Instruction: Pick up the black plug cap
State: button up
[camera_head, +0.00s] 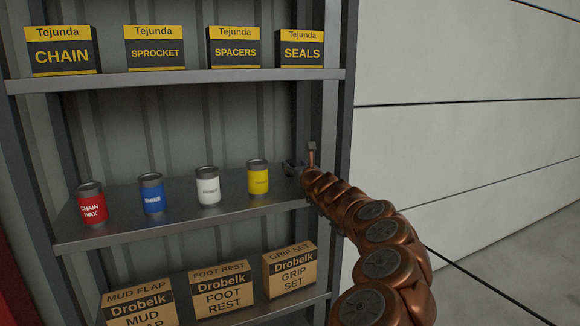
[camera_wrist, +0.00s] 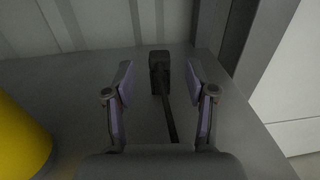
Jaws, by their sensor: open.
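The black plug cap (camera_wrist: 160,72) lies on the middle shelf in the wrist view. It has a blocky dark head at the far end and a narrow strap-like part running back toward my gripper's palm. My gripper (camera_wrist: 159,80) is open, with one finger on each side of the cap and a visible gap on both sides. Neither finger appears to touch it. In the head view my gripper (camera_head: 292,167) is at the right end of the middle shelf, partly hidden by my arm. I cannot make out the cap there.
The middle shelf (camera_head: 130,237) also holds a yellow can (camera_head: 258,178), left of my gripper, then white (camera_head: 208,187), blue (camera_head: 152,195) and red (camera_head: 91,203) cans. A shelf post (camera_head: 340,110) stands close on the right. Boxes fill the shelves above and below.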

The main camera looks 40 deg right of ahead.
aim_at(292, 162)
jog(key=shift+w+d, duration=0.35)
jog(key=shift+w, duration=0.3)
jog(key=shift+w+d+f+p, duration=0.1)
jog(key=shift+w+p, duration=0.2)
jog(key=shift+w, duration=0.2)
jog(key=shift+x, duration=0.95)
jog(key=shift+w+d, duration=0.1)
jog(key=shift+w, duration=0.2)
jog(key=shift+c, duration=0.4)
grip_shut()
